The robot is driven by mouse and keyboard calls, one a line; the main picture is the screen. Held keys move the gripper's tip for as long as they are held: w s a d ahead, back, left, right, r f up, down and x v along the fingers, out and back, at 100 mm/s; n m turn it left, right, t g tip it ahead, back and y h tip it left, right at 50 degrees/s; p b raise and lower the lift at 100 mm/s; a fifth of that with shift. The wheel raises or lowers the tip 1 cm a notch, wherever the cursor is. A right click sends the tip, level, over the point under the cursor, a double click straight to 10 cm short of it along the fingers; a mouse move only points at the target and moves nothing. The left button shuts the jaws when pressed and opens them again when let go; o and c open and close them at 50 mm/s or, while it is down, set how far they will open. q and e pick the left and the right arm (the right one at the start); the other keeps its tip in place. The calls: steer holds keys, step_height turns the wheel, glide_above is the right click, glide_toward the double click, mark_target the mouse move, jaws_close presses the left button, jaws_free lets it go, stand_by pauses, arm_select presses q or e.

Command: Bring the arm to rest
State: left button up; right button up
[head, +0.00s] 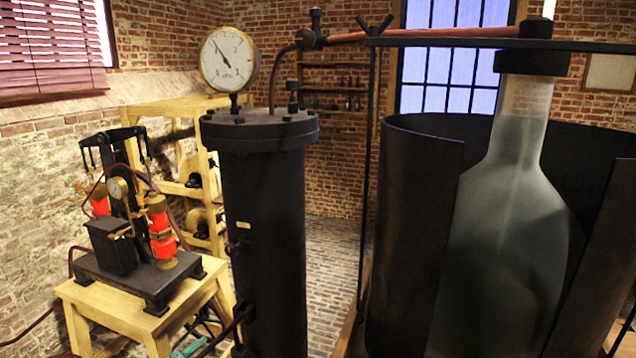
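Neither of my grippers shows in the head view, and I cannot make out either of my arms. What they hold, if anything, cannot be seen. A black cylinder (262,230) with a bolted lid stands upright at the centre left. A round white dial gauge (228,60) sits on top of it. A large cloudy glass bottle (510,240) stands at the right, inside a dark open casing (412,220). A copper pipe (430,33) runs from the cylinder's top fitting toward the bottle's neck.
A wooden stand (120,312) at the left bears a dark apparatus (122,215) with red coils. Wooden shelving (175,112) stands behind it. A thin black rod (370,160) rises between cylinder and casing. Brick floor (332,250) shows clear beyond. A barred window (455,65) is behind.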

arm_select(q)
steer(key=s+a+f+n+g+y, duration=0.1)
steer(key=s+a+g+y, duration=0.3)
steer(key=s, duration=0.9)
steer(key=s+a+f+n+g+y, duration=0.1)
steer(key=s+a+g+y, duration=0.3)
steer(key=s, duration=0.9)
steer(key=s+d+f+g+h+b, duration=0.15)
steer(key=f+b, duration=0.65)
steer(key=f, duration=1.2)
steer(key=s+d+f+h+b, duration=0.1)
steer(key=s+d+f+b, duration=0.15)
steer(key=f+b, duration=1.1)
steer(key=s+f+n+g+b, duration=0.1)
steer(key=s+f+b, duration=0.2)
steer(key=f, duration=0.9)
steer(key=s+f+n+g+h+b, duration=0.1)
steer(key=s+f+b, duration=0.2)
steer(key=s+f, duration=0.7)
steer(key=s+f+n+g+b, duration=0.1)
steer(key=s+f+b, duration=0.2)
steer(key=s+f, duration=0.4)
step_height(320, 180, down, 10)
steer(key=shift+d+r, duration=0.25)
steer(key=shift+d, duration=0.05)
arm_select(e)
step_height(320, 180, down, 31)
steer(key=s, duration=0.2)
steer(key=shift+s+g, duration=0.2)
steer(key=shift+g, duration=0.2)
